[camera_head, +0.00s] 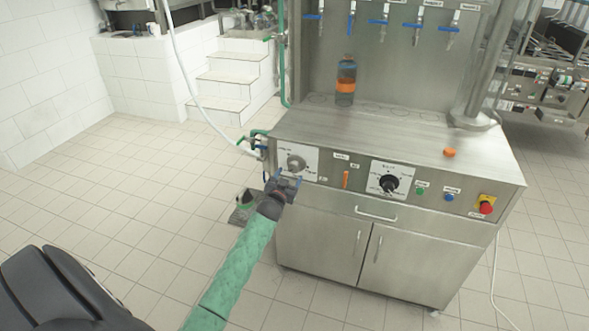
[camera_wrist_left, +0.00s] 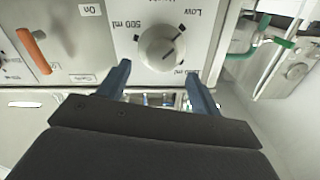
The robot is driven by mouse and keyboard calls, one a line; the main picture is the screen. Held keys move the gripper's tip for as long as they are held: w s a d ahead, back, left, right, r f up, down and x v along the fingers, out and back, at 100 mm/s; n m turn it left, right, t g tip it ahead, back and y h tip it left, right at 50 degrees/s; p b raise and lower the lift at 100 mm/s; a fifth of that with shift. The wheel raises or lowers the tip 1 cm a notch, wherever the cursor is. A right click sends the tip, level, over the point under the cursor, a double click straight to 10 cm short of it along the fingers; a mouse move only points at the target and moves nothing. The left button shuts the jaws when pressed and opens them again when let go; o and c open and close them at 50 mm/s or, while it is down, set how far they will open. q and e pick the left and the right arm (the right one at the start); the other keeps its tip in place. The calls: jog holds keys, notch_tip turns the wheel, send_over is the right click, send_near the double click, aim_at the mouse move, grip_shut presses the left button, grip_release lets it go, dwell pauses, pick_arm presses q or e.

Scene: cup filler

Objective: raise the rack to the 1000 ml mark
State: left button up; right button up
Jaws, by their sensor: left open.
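The filling machine's left grey knob (camera_head: 296,162) sits on a white dial plate on the front panel. In the left wrist view the knob (camera_wrist_left: 160,48) shows close up, with labels reading "500 ml" and "Low"; its dark pointer line lies along the direction of "Low". A 1000 ml label is not readable. My left gripper (camera_head: 285,181) is open and empty, just in front of and below this knob. In the wrist view its two blue fingers (camera_wrist_left: 159,78) are apart, with the knob beyond the gap between them. My right gripper is not in view.
An orange lever (camera_head: 346,179), a black knob (camera_head: 389,184), green and blue buttons and a red emergency button (camera_head: 486,207) line the panel. A bottle with orange contents (camera_head: 345,84) stands below blue-handled taps. An orange cap (camera_head: 450,152) lies on the worktop.

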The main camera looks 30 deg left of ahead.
aim_at(293, 169)
pick_arm(q)
jog(key=p+x, duration=0.1)
jog(key=x, duration=0.3)
jog(key=shift+a+f, duration=0.15)
jog(key=shift+a, duration=0.05)
jog(key=shift+w, duration=0.6)
jog(key=shift+w+a+f, duration=0.1)
jog(key=shift+w+a, duration=0.1)
jog(key=shift+w, duration=0.1)
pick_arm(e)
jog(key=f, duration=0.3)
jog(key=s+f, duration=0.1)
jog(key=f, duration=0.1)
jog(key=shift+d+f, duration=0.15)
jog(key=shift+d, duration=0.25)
pick_arm(q)
jog(key=shift+c, duration=0.4)
jog(key=c, duration=0.9)
